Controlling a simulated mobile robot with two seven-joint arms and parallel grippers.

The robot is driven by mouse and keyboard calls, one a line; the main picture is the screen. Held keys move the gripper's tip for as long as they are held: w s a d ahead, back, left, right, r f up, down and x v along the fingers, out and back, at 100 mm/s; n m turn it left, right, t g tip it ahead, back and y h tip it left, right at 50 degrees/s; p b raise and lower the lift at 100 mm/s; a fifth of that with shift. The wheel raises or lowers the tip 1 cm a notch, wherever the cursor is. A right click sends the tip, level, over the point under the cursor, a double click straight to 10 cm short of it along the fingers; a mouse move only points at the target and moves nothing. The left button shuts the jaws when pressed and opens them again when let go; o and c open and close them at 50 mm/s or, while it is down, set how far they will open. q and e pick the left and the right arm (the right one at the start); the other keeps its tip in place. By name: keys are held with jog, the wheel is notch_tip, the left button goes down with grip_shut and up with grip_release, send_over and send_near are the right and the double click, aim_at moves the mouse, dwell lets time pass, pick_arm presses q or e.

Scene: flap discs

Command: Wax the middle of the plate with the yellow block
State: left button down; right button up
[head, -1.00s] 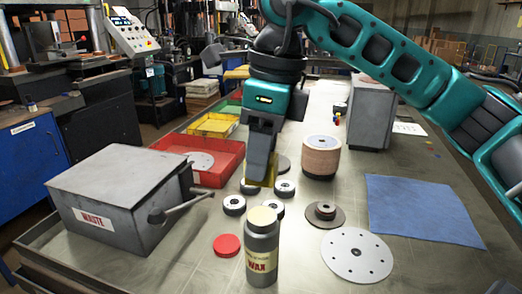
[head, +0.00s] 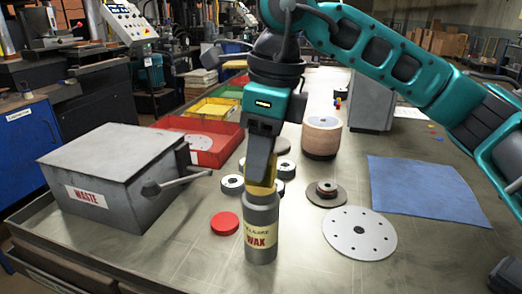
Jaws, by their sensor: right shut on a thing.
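My right gripper (head: 262,162) points straight down over the wax bottle and is shut on the yellow block (head: 259,188). Only a small part of the block shows below the fingers. The block meets the top of the grey bottle labelled WAX (head: 261,230) in the picture; I cannot tell whether they touch. The bottle stands upright and its top is mostly hidden. A round white plate with small holes and a dark centre (head: 345,240) lies flat on the table, right of the bottle. My left gripper is not in view.
A red cap (head: 225,223) lies left of the bottle. A grey WASTE box (head: 110,165) with a protruding lever stands at left. Several small discs (head: 232,184) lie behind the bottle. A brown stepped disc (head: 326,194), a disc stack (head: 321,138) and a blue cloth (head: 425,190) are at right.

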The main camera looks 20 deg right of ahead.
jog(key=shift+f+b, duration=0.6)
jog(key=shift+f, duration=0.1)
dwell(1.7)
jog(key=shift+r+p, duration=2.65)
jog(key=shift+r, duration=0.95)
jog(key=shift+f, duration=0.1)
